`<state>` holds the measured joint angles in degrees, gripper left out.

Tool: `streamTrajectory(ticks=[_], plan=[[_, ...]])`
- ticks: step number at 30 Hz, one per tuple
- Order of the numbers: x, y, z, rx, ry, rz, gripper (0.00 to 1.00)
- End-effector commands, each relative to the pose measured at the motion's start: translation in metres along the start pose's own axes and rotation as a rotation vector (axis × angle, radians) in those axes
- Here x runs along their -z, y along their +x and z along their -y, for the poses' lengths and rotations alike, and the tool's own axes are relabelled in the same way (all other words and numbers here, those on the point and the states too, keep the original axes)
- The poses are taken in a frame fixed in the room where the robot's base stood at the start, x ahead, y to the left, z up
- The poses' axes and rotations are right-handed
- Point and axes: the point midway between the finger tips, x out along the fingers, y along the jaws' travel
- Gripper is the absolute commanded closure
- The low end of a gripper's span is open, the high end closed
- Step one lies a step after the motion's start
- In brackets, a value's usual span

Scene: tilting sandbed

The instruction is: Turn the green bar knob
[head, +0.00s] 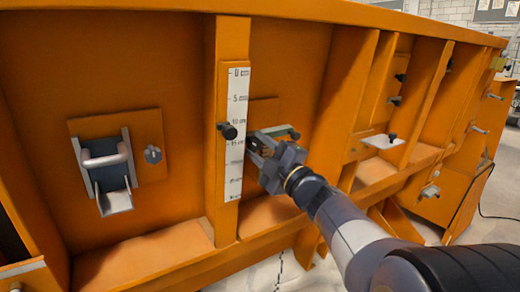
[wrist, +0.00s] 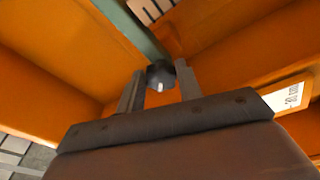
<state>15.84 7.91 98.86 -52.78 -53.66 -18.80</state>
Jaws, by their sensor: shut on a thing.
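In the head view a short green bar (head: 285,132) shows at the fingers of my gripper (head: 260,143), in the bay right of the white scale. In the wrist view a small dark knob with a pale mark (wrist: 160,74) sits between the two fingertips of my gripper (wrist: 159,85). I take it for the green bar knob, though its colour looks nearly black there. The gripper is shut on it. A grey-green strip (wrist: 145,33) runs behind it to the upper left. The fingers hide part of the knob, and its turn angle is hard to tell.
The white scale strip (head: 234,160) and a black knob (head: 228,130) are just left of my gripper. A latch with a handle (head: 106,165) is farther left. Orange ribs (head: 352,95) flank the bay. A pale shelf plate (head: 382,141) juts out at right.

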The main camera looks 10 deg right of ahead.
Motion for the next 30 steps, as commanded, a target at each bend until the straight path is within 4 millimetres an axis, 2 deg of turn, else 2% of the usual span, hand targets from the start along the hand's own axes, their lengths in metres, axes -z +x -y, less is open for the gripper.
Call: streamTrajectory(ticks=[15,30], plan=[[0.0003,-0.0006,0.0064,-0.069,0.433,0.034,0.89],[0.0006,-0.0008,0.0075,-0.097,0.597,0.048,0.89]])
